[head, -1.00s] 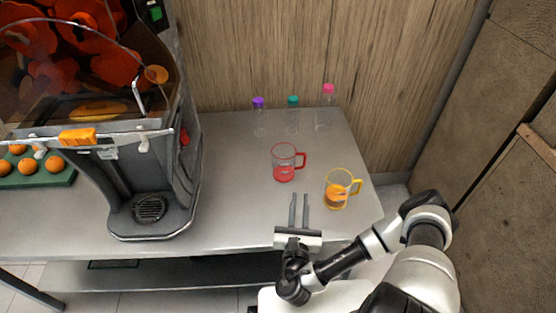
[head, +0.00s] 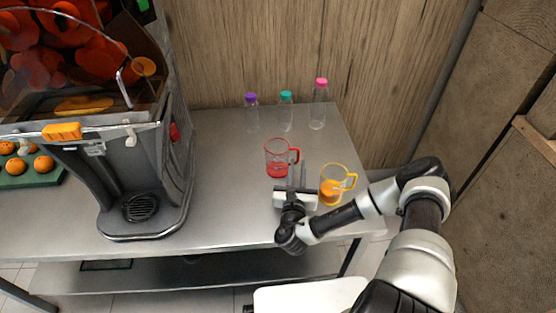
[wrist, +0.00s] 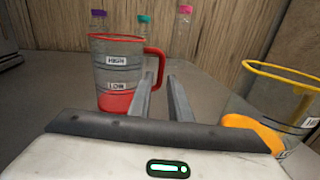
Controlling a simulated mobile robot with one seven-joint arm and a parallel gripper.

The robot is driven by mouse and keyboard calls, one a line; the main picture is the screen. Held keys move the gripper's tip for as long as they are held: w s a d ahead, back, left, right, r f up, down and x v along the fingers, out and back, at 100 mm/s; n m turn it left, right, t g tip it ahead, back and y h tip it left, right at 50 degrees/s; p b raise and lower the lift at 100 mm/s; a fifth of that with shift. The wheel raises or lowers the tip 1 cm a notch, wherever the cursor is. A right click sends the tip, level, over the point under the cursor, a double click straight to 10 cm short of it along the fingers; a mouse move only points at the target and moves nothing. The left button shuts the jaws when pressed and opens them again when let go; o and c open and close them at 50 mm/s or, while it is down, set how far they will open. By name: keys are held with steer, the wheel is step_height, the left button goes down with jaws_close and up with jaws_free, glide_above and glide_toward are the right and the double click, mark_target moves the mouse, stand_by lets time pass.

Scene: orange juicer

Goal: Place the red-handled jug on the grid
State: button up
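The red-handled jug (head: 277,160) stands upright on the steel table, with a red bottom and red rim. In the wrist view the jug (wrist: 115,78) is ahead and a little left, its handle (wrist: 156,62) pointing right. The grid (head: 140,207) is the round dark grate at the base of the juicer. My gripper (head: 297,172) is just in front of the jug, near the handle. In the wrist view its two fingers (wrist: 163,86) are apart, with nothing clearly between them. The finger tips overlap the handle's lower part, so contact is unclear.
A yellow-handled jug (head: 333,186) stands close to the right of my gripper. Bottles with purple, teal (head: 286,112) and pink caps stand at the back. The juicer (head: 110,150) is at the left. The table between juicer and red jug is clear.

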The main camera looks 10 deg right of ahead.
mark_target(298, 156)
steer(key=x, duration=0.3)
steer(key=b+x, duration=0.1)
steer(key=x, duration=0.1)
steer(key=shift+r, duration=0.35)
jaws_close()
